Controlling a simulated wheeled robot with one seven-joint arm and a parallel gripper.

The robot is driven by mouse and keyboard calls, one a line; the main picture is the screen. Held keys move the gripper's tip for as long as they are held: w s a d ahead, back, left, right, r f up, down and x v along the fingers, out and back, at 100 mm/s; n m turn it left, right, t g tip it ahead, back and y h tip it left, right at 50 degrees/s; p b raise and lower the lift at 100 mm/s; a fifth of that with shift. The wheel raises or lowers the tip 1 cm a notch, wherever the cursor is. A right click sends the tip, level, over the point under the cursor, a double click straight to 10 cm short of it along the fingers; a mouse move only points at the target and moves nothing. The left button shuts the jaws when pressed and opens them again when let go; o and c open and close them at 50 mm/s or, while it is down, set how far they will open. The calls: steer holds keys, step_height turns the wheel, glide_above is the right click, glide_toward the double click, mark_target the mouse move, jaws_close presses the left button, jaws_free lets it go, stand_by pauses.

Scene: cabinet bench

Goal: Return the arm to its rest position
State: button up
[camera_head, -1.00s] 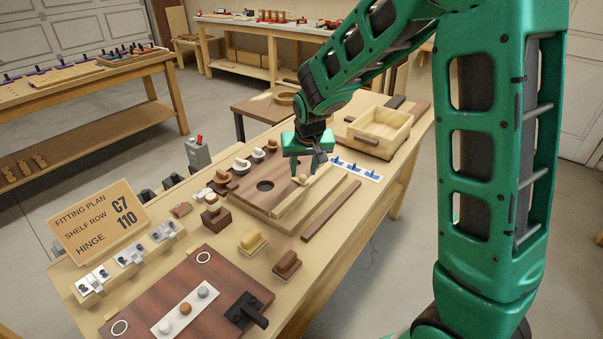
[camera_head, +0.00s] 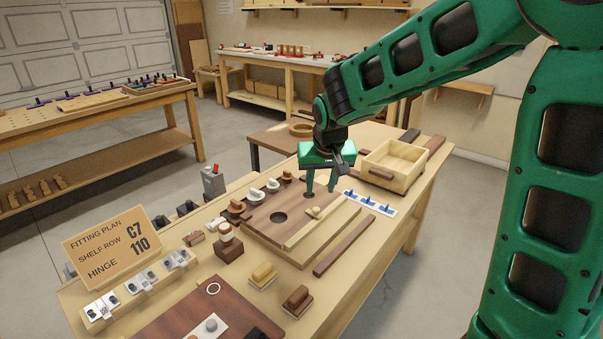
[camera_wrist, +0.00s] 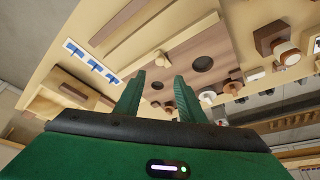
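My gripper (camera_head: 320,189) is open and empty, with its two green fingers pointing down above the brown cabinet panel (camera_head: 262,222). In the wrist view my gripper (camera_wrist: 159,80) shows its fingers apart with nothing held between them. The knob also shows in the wrist view (camera_wrist: 160,57). My arm reaches in from the upper right, bent down at the wrist.
An open wooden drawer box (camera_head: 400,165) stands right of my gripper, near a white card with blue pieces (camera_head: 370,202). Several knobs stand on the panel's far side. A plan sign (camera_head: 112,248) stands at the left. Brown strips and small blocks (camera_head: 297,300) lie in front.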

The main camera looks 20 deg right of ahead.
steer(key=s+d+r+m+g, duration=0.2)
steer(key=s+d, duration=1.2)
steer(key=s, duration=0.1)
steer(key=s+d+f+m+g, duration=0.1)
steer(key=s+d, duration=0.1)
steer(key=s, duration=0.8)
steer(key=s+d+f+m+g, duration=0.1)
steer(key=s+d, duration=0.1)
steer(key=s, duration=0.8)
steer(key=shift+m+y, duration=0.4)
steer(key=shift+w+f+g, duration=0.2)
steer(key=shift+w+g, duration=0.1)
steer(key=shift+w, duration=0.4)
